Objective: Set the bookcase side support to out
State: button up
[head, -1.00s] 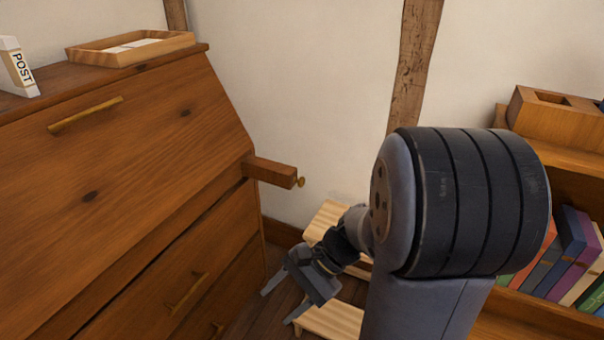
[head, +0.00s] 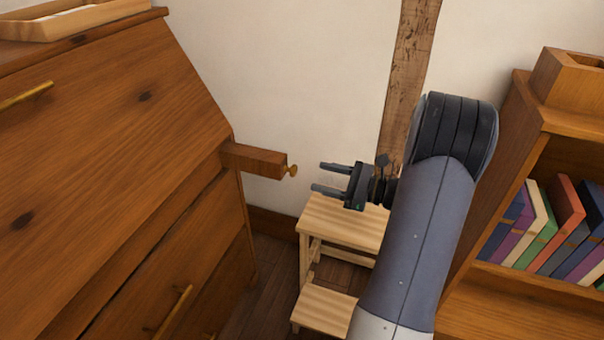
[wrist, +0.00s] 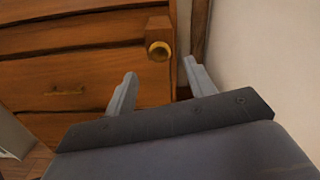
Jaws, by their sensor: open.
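The side support (head: 254,161) is a wooden bar with a small brass knob (head: 292,170) on its end. It sticks out of the right side of the wooden bureau (head: 110,180). In the wrist view the support is seen end-on, with its knob (wrist: 159,50) facing the camera. My gripper (head: 325,178) is open and empty. It is just right of the knob, its fingers pointing left toward it with a gap between. In the wrist view the knob appears beyond the two fingertips of my gripper (wrist: 160,68), and nothing is between them.
A pale wooden step stool (head: 340,222) stands on the floor below my gripper. A bookcase (head: 520,290) with several books (head: 565,215) is at the right. The bureau carries a tray (head: 75,18) on top. Bare wall (head: 300,80) lies behind.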

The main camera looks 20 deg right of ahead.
aim_at(296, 171)
jog(key=b+x, duration=0.1)
jog(key=x, duration=0.5)
jog(key=shift+w+a, duration=0.15)
grip_shut()
dwell(0.4)
